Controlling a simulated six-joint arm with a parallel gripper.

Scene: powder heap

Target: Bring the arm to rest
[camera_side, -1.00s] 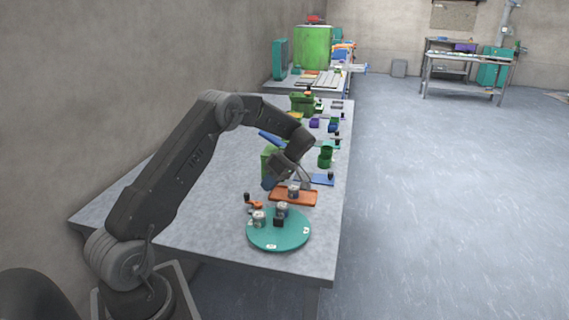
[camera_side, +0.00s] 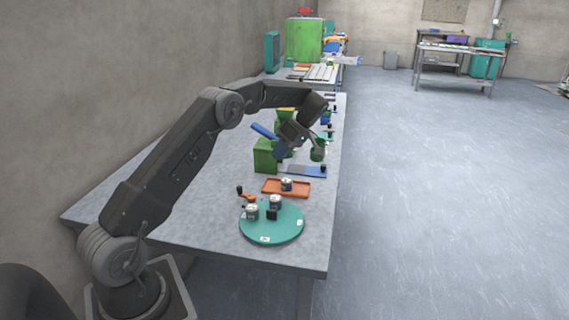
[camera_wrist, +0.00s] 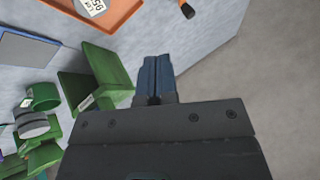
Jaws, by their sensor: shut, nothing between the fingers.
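My gripper (camera_side: 281,152) is in the air over the table (camera_side: 200,205), beside the green block-like fixture (camera_side: 265,157). In the wrist view its two blue-grey fingers (camera_wrist: 154,76) are together with nothing between them. The orange tray (camera_side: 302,189) lies nearer the front and holds one small labelled jar (camera_side: 286,184). The teal round turntable (camera_side: 285,232) carries two more jars and a small black block. My gripper is clear of both.
A blue-and-grey plate (camera_side: 310,171) lies behind the tray. Green and blue items stand farther back along the table. The floor (camera_side: 430,210) to the right is open. A wall (camera_side: 90,80) runs along the left.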

